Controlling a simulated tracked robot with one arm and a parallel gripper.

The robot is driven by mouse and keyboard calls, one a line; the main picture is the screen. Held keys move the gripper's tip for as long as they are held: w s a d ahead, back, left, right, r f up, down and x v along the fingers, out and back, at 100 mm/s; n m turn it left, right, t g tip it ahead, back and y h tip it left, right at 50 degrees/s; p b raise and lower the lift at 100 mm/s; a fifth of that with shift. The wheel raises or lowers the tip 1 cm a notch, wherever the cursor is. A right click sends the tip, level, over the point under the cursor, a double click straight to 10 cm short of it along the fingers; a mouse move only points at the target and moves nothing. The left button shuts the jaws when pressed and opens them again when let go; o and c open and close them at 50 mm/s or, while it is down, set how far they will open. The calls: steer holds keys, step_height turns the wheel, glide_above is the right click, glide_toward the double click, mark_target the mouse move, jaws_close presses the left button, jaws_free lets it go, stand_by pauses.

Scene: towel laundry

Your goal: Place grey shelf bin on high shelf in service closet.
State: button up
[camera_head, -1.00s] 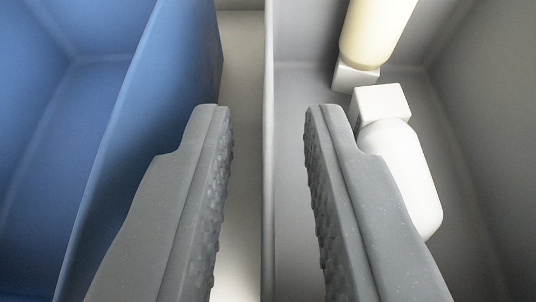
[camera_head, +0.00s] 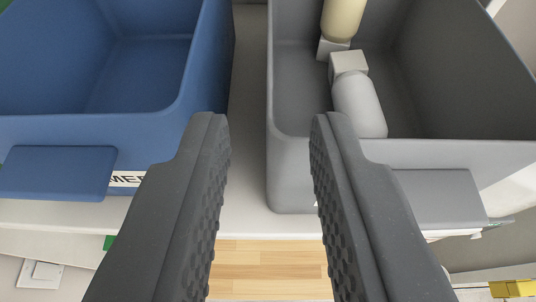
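The grey shelf bin (camera_head: 290,165) stands on a white shelf (camera_head: 245,222) at the right of the picture. It holds a white bottle (camera_head: 358,103) and a cream bottle (camera_head: 342,18), both lying down. A grey tab (camera_head: 438,195) sticks out from its front. My gripper (camera_head: 268,120) is open and empty. Its right finger overlaps the bin's front left corner in the picture. I cannot tell whether it touches the bin. The high shelf is not identifiable here.
A blue bin (camera_head: 205,75) stands to the left, with a blue front tab (camera_head: 58,172) and a partly hidden label (camera_head: 125,179). A narrow gap separates the two bins. Wooden floor (camera_head: 268,270) shows below the shelf edge. Something yellow (camera_head: 512,288) is at the lower right.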

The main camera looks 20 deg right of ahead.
steer(key=shift+v, duration=1.3)
steer(key=s+d+f+n+t+y, duration=0.1)
steer(key=s+f+y, duration=0.1)
steer(key=s, duration=0.5)
steer(key=s+d+f+n+t+y, duration=0.1)
steer(key=s+f+n+y, duration=0.1)
steer(key=s+f, duration=0.2)
steer(key=s, duration=0.3)
steer(key=shift+s+d+f+n, duration=0.15)
steer(key=shift+d+f+n, duration=0.15)
steer(key=shift+d+f, duration=0.1)
step_height(320, 180, down, 13)
steer(key=b, duration=1.3)
